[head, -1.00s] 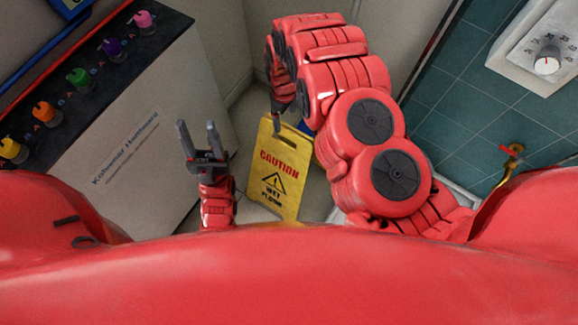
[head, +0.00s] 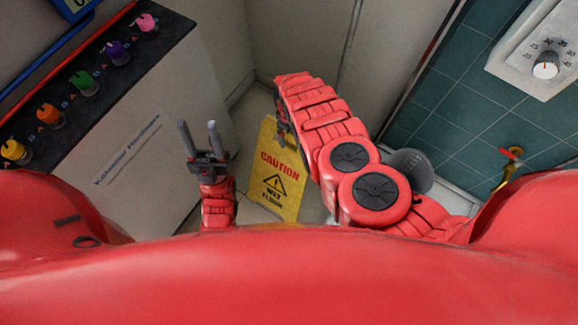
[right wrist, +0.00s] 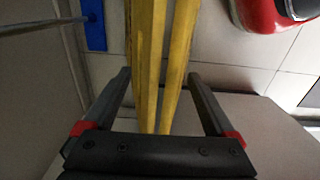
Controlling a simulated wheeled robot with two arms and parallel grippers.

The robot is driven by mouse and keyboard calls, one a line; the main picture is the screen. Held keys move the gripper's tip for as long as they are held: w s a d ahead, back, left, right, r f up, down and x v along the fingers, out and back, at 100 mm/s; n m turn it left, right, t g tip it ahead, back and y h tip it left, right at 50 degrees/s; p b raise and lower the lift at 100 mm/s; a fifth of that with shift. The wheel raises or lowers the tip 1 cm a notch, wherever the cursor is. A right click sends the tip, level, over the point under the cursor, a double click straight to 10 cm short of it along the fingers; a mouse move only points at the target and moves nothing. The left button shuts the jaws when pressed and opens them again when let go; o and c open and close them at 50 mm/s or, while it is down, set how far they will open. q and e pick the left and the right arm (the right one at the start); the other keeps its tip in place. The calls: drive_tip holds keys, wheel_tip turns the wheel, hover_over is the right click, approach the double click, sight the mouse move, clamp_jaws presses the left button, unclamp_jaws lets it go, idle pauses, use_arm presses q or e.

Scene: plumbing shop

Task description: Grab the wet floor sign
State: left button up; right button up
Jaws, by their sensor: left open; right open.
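The yellow wet floor sign (head: 277,178) stands on the floor in the middle of the head view, its caution face toward me. In the right wrist view the sign (right wrist: 160,60) shows edge-on as two yellow panels running between my right gripper's fingers. My right gripper (head: 284,135) is at the sign's upper right edge in the head view. In the right wrist view the right gripper (right wrist: 165,95) is open, its fingers on either side of the panels and apart from them. My left gripper (head: 198,135) is open and empty, left of the sign, pointing up.
A counter with several coloured knobs (head: 84,82) stands at the left. Beige walls (head: 295,40) close in behind the sign. A grey bucket-like object (head: 412,168) is right of my right arm. A blue object (right wrist: 95,25) lies near the sign.

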drive_tip(key=shift+f, duration=0.45)
clamp_jaws()
idle(0.4)
